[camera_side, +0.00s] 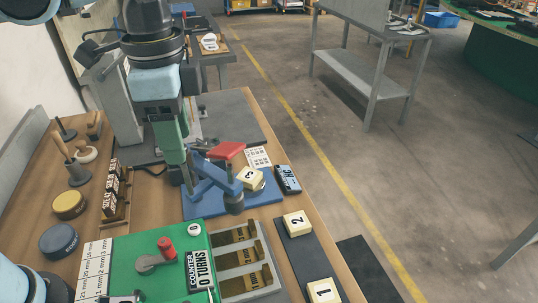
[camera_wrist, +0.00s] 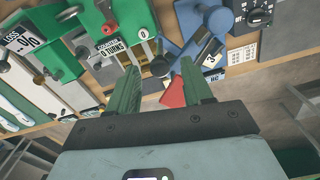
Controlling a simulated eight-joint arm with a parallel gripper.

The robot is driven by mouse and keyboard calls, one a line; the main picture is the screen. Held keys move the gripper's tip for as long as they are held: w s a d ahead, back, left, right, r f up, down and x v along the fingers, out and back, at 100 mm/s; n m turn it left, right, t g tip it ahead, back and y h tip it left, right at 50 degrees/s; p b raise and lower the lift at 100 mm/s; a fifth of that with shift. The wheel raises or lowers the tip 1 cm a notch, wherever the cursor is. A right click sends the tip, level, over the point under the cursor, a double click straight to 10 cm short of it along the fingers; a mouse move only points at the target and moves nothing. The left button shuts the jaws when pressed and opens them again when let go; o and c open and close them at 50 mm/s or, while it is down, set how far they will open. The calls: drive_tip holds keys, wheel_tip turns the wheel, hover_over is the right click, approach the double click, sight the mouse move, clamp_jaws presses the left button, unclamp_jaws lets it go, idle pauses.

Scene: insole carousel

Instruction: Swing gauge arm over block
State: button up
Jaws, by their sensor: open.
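The blue gauge (camera_side: 205,188) stands on a blue base plate (camera_side: 200,209). Its blue arm carries a red piece (camera_side: 227,150) on top and a dark round foot (camera_side: 233,201) at the near end. The cream block marked 3 (camera_side: 250,178) sits on the plate, to the right of the arm and beside the foot. My gripper (camera_side: 189,180) is open, its green fingers pointing down at the left of the gauge. In the wrist view, the red piece (camera_wrist: 174,94) shows between the fingers of my gripper (camera_wrist: 162,82), nearer the right one; contact cannot be told.
A green counter box (camera_side: 150,265) with a red-knobbed crank stands in front. Blocks 2 (camera_side: 297,223) and 1 (camera_side: 320,291) lie on a dark strip at right. Size stamps (camera_side: 113,190) stand at left.

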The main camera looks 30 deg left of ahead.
drive_tip(key=shift+f, duration=0.45)
clamp_jaws()
